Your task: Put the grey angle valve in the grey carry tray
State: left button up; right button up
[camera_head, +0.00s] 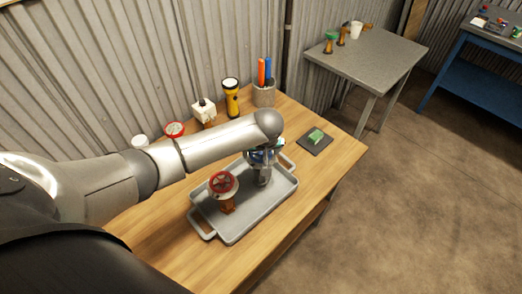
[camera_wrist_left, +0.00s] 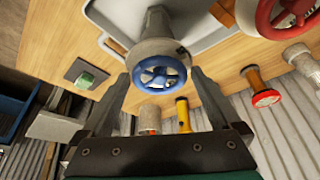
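The grey angle valve (camera_head: 263,177) has a blue handwheel and appears upright over the far half of the grey carry tray (camera_head: 238,232). My left arm partly covers it in the head view. In the left wrist view the valve (camera_wrist_left: 160,47) is centred between the fingers of my left gripper (camera_wrist_left: 160,76). My right gripper is not in view.
A red-wheeled valve (camera_head: 223,184) stands in the tray's nearer half. Along the wall stand another red-wheeled item (camera_head: 175,130), a white-topped item (camera_head: 203,110), a yellow torch (camera_head: 231,100) and a pen holder (camera_head: 264,96). A dark pad (camera_head: 316,147) with a green block lies right.

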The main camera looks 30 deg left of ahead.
pick_arm(q)
jog(key=shift+r, duration=0.25)
jog(key=p+v, duration=0.2)
jog(key=v, duration=0.9)
jog(key=shift+r, duration=0.4)
jog(key=shift+d, duration=0.1)
